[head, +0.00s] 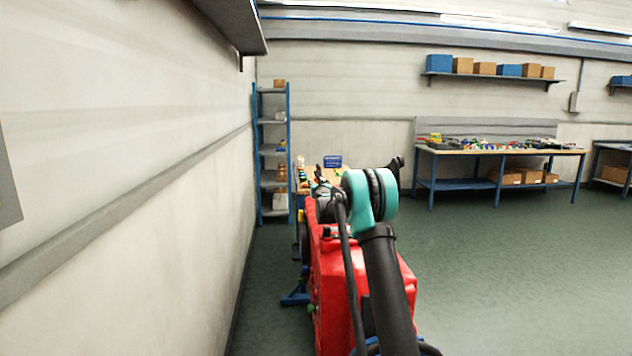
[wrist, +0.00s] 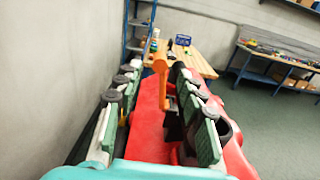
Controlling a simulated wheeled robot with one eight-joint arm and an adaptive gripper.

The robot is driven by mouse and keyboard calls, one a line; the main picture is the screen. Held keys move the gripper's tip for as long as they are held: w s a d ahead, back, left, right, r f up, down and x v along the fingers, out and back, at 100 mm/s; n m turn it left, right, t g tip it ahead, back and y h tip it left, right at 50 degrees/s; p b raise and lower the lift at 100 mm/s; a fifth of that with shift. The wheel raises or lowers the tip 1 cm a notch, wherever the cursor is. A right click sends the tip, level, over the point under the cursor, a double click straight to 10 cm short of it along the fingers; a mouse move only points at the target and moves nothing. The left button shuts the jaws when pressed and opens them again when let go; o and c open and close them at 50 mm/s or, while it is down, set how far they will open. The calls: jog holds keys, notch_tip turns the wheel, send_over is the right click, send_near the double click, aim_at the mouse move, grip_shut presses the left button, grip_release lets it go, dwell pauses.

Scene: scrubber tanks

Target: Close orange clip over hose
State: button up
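The orange clip (wrist: 161,82) stands upright on the red scrubber tank (wrist: 146,128) in the wrist view. It shows between the two fingers of my gripper (wrist: 158,84), beyond their pads. The fingers are wide apart, with nothing seen held between them. Dark parts lie on the tank just right of the clip; I cannot tell which of them is the hose. In the head view my gripper (head: 322,190) is small and partly hidden by my arm, over the far end of the red tank (head: 330,262). The clip cannot be made out there.
A wooden-topped table (wrist: 193,58) with small items and a blue box (wrist: 183,40) stands beyond the tank. A wall runs close along the left. A blue shelf rack (head: 273,150) stands at the back. A workbench (head: 500,150) is at the right, with open green floor before it.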

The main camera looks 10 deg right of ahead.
aim_at(316, 179)
jog(key=shift+w, duration=3.4)
jog(key=shift+c, duration=0.2)
grip_shut()
